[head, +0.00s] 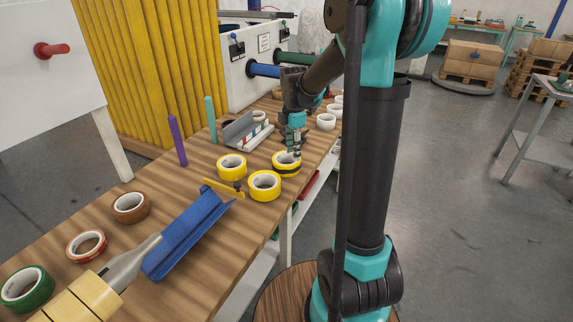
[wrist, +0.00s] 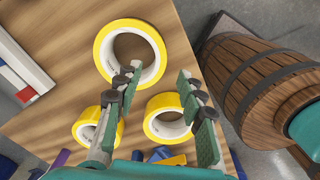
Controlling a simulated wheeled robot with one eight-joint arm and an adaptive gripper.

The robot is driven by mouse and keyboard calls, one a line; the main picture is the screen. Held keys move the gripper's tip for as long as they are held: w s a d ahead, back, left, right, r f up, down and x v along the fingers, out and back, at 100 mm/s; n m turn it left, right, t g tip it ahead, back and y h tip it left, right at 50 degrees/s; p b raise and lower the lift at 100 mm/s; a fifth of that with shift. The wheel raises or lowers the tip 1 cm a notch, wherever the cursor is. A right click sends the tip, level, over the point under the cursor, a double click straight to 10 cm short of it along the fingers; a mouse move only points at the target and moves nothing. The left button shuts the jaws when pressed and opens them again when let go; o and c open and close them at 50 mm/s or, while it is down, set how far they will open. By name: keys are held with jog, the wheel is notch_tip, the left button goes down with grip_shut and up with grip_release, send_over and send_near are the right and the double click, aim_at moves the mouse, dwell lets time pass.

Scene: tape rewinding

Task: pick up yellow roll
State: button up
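Three yellow tape rolls lie flat and close together on the wooden table. The far right roll (head: 288,172) is under my gripper (head: 292,150) in the head view, and dark finger parts or shadow cross it. The nearest roll (head: 264,194) and the left roll (head: 231,176) lie beside it. In the wrist view a large roll (wrist: 102,56) is at the top, with two smaller rolls lower right (wrist: 152,130) and lower left (wrist: 79,130). My gripper (wrist: 158,82) is open and empty. Its left finger overlaps the large roll's edge; contact cannot be told.
A grey tray (head: 238,129) with white blocks stands behind the rolls. A blue dispenser (head: 185,235) and a yellow bar (head: 221,187) lie nearer. Brown, red and green rolls sit at the left. White rolls (head: 326,121) stand at the back. The table's right edge is close.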

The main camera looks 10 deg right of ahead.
aim_at(292, 165)
jog(key=shift+s+a+f, duration=0.1)
jog(key=shift+f, duration=1.85)
jog(key=shift+s+a+f, duration=0.1)
jog(key=shift+f, duration=1.85)
grip_shut()
